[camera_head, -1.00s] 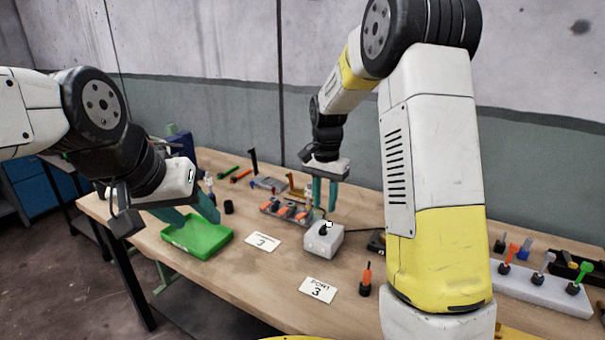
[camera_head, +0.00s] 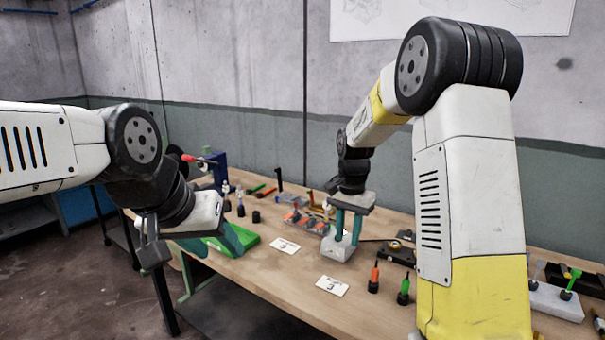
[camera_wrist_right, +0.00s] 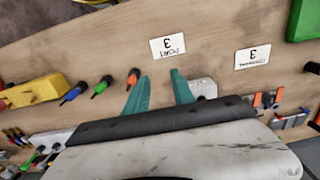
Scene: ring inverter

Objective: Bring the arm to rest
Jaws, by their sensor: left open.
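My left arm (camera_head: 50,150) reaches in from the left in the head view. Its gripper (camera_head: 207,243) points down at the green tray, with its teal fingers apart and nothing seen between them. My right gripper (camera_head: 347,232) is in front of the grey block (camera_head: 338,251) in the head view and hides part of its top. In the right wrist view the right gripper's fingers (camera_wrist_right: 158,84) are apart with bare tabletop between them. The block (camera_wrist_right: 203,88) shows just beside one finger there. I cannot tell whether they touch.
The green tray (camera_head: 248,236) lies at the table's left. Two white cards (camera_head: 332,286) lie near the front. An orange-topped plug (camera_head: 374,279) and a green-topped plug (camera_head: 403,291) stand right of the cards. A holder with orange parts (camera_head: 304,221) stands behind.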

